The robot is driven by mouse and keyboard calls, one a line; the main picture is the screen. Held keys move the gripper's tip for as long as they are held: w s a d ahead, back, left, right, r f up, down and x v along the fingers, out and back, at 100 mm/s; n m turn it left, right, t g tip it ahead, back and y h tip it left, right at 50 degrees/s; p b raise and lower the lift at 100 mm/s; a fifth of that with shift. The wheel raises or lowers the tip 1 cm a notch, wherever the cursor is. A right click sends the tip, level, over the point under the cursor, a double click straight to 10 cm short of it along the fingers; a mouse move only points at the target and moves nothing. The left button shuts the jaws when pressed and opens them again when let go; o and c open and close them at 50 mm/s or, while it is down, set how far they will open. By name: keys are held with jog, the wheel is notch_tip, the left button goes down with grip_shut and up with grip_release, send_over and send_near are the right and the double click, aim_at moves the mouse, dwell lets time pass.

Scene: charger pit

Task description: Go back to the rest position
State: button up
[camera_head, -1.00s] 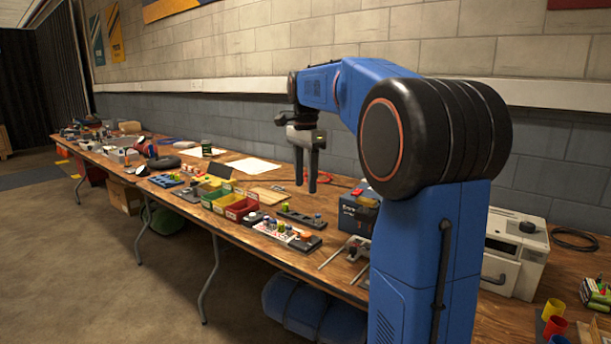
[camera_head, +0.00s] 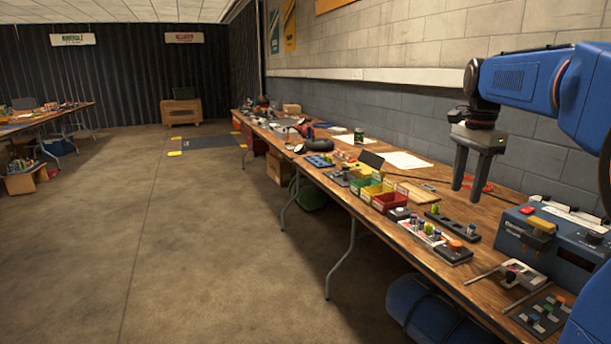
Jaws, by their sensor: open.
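My gripper (camera_head: 465,186) hangs at the right of the head view, fingers pointing down, above the long wooden table (camera_head: 447,182). Its two dark fingers are apart with nothing between them. The blue arm reaches in from the right edge, with its elbow partly cut off by the frame. No rest position marker can be made out.
Below and around the gripper, the table holds red, yellow and green bins (camera_head: 386,201), a button board (camera_head: 453,252) and a blue charger-like box (camera_head: 556,246). A blue bag (camera_head: 425,308) lies under the table. Open concrete floor (camera_head: 170,240) stretches left. A wooden cabinet (camera_head: 182,112) stands far back.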

jog(key=s+a+f+n+t, duration=0.1)
jog(key=s+a+f+n, duration=0.3)
jog(key=s+f, duration=0.3)
jog(key=s+a+f+n+t, duration=0.2)
jog(key=s+a+f+n, duration=0.3)
jog(key=s, duration=0.6)
jog(key=s+a+f+n+t, duration=0.1)
jog(key=s+a+f+n, duration=0.4)
jog(key=s, duration=0.5)
notch_tip(320, 180, down, 4)
jog(key=shift+a+r+n, duration=0.15)
jog(key=shift+r+n, duration=0.05)
jog(key=shift+n, duration=1)
